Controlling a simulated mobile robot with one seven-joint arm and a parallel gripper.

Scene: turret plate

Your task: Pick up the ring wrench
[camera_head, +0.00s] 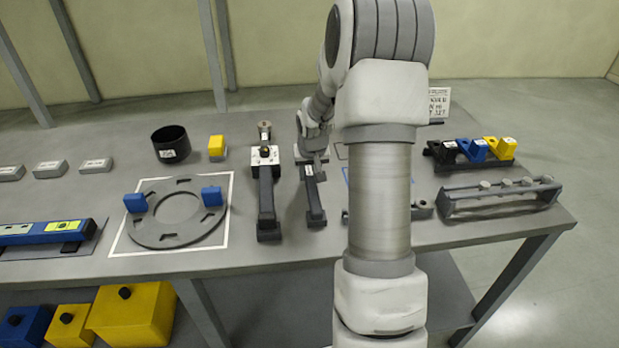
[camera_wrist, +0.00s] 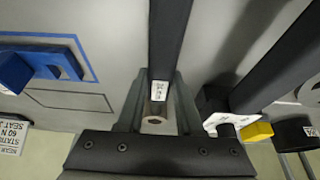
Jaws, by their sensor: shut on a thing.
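The ring wrench appears to be the dark long-handled tool (camera_head: 314,200) under my gripper (camera_head: 312,160) at the middle of the table. In the wrist view its dark handle (camera_wrist: 168,35) runs up from between the fingers of my gripper (camera_wrist: 160,88). A small white label and a round metallic end show on it there. The fingers are shut on it, one on each side. My wrist hides part of it in the head view. I cannot tell whether it is clear of the table.
Further left are a ring plate (camera_head: 176,238) with blue blocks and a black cup (camera_head: 171,144). A rack (camera_head: 500,198) stands at right. My arm hides some table.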

